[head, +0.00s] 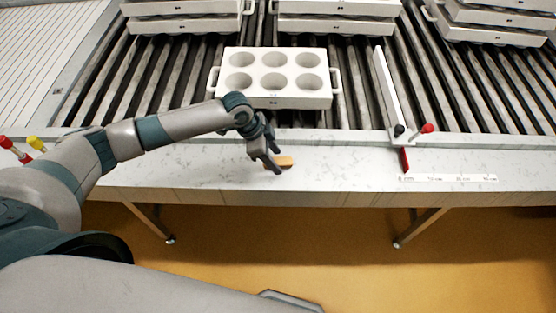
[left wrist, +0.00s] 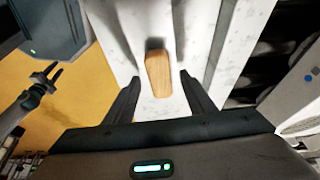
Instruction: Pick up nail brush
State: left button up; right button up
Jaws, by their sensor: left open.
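The nail brush (head: 285,161) is a small tan wooden block lying on the near strip of the pale worktop, partly hidden by my left gripper in the head view. My left gripper (head: 272,164) is open and points down beside it. In the left wrist view the brush (left wrist: 159,75) lies ahead of the gap between the two open fingers (left wrist: 158,92), with nothing held. A small dark gripper, apparently my right one (left wrist: 50,72), shows at the left of the left wrist view. Its jaw state is too small to tell.
A white mould tray (head: 274,100) with several round cups sits on the roller conveyor (head: 180,80) behind the brush. A guide bar (head: 389,90) with a red-knobbed lever (head: 428,128) stands to the right. The worktop (head: 345,165) right of the brush is clear.

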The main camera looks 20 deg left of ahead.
pick_arm(q)
jog(key=shift+d+f, duration=0.15)
jog(key=shift+f, duration=0.15)
pick_arm(e)
jog(key=shift+d+r, duration=0.1)
jog(key=shift+d, duration=0.15)
pick_arm(q)
jog(key=shift+c, duration=0.6)
jog(key=c, duration=1)
jog(key=shift+c, duration=0.2)
pick_arm(e)
jog(key=shift+d, duration=0.1)
pick_arm(q)
jog(key=shift+r, duration=0.2)
